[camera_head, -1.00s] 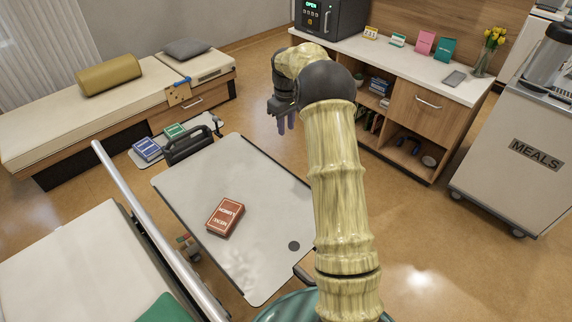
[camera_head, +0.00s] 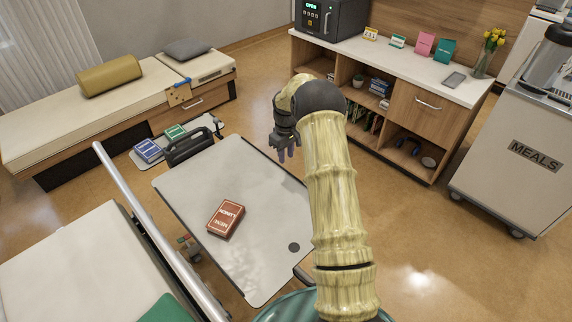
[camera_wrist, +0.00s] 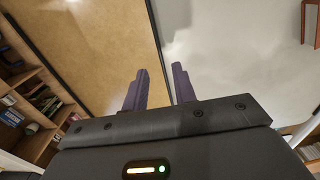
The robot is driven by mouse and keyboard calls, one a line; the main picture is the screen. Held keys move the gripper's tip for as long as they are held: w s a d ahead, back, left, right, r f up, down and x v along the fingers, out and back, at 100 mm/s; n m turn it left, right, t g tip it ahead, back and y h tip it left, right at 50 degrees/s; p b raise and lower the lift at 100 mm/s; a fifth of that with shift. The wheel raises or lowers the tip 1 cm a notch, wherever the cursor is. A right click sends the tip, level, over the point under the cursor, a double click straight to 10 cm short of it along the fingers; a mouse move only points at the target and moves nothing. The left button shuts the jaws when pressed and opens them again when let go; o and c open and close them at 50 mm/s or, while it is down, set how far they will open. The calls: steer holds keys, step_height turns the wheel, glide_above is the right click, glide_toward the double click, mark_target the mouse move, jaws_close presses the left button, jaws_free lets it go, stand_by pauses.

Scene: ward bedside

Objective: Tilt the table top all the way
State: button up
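The grey table top (camera_head: 262,225) stands in the middle of the head view and looks about flat.
A bed with a rail (camera_head: 150,215) is close on the table's left. A wooden cabinet (camera_head: 420,105) and a meals cart (camera_head: 530,150) are right. Floor between is clear.

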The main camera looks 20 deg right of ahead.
step_height(320, 180, down, 6)
steer(key=shift+r+p, duration=0.1)
steer(key=shift+p, duration=0.2)
jaws_close()
